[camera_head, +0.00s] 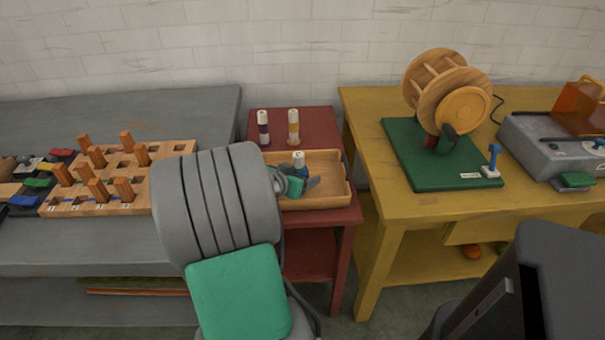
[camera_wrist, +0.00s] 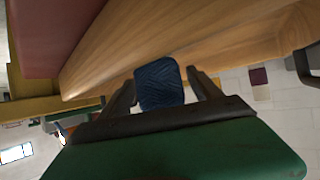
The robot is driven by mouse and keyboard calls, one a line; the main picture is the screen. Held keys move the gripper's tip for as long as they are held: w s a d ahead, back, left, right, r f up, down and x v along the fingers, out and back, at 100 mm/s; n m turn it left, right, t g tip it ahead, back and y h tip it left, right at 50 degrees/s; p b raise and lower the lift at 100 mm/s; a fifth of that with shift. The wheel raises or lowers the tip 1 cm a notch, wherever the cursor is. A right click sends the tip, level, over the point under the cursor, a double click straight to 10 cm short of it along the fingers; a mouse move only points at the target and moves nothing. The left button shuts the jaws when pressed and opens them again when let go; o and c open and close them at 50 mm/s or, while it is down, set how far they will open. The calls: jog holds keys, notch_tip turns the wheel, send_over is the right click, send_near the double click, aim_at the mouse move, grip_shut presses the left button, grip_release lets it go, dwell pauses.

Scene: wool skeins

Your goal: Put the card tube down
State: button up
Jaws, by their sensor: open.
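A white card tube wound with dark blue wool (camera_head: 299,160) stands in the wooden tray (camera_head: 335,197) on the red table. In the wrist view the blue wool (camera_wrist: 160,84) shows between my two fingers, with a narrow space beside it. My gripper (camera_head: 299,178) is open around it, low in the tray. In the wrist view my gripper (camera_wrist: 160,92) has both fingers apart. The lower part of the tube is hidden behind my gripper in the head view. The tray's wall (camera_wrist: 190,45) shows close to the tube in the wrist view.
Two more wound tubes, one dark purple (camera_head: 263,129) and one yellow (camera_head: 293,128), stand behind the tray. A pegged wooden rack (camera_head: 165,150) is on the grey table at left. A wooden winder on a green base (camera_head: 419,165) stands on the yellow table.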

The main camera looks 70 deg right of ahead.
jog(key=p+v, duration=0.1)
jog(key=v, duration=0.9)
jog(key=shift+a+r, duration=0.25)
jog(key=shift+a, duration=0.1)
jog(key=shift+w, duration=0.1)
jog(key=w+a+r+n+t+y+p, duration=0.25)
jog(key=w+a+p, duration=0.2)
jog(key=a, duration=0.25)
jog(key=w+a+r+n+t+y+p, duration=0.1)
jog(key=w+a+r+n+y+p, duration=0.15)
jog(key=w+a+n, duration=0.35)
jog(key=w+a+r+n+t+y+p, duration=0.1)
jog(key=w+a+r+t+y+p, duration=0.2)
jog(key=a, duration=0.5)
jog(key=a+r+n+g+y+p, duration=0.1)
jog(key=a+r+n+y+p, duration=0.1)
jog(key=a, duration=0.6)
jog(key=s+a+r+n+y+p, duration=0.1)
jog(key=a+r+n+p, duration=0.3)
jog(key=a, duration=0.5)
notch_tip(320, 180, up, 2)
jog(key=n+y, duration=0.1)
jog(key=n, duration=0.2)
jog(key=shift+s+g+p, duration=0.15)
jog(key=shift+g+p, duration=0.2)
jog(key=shift+p, duration=0.05)
jog(key=shift+a, duration=0.15)
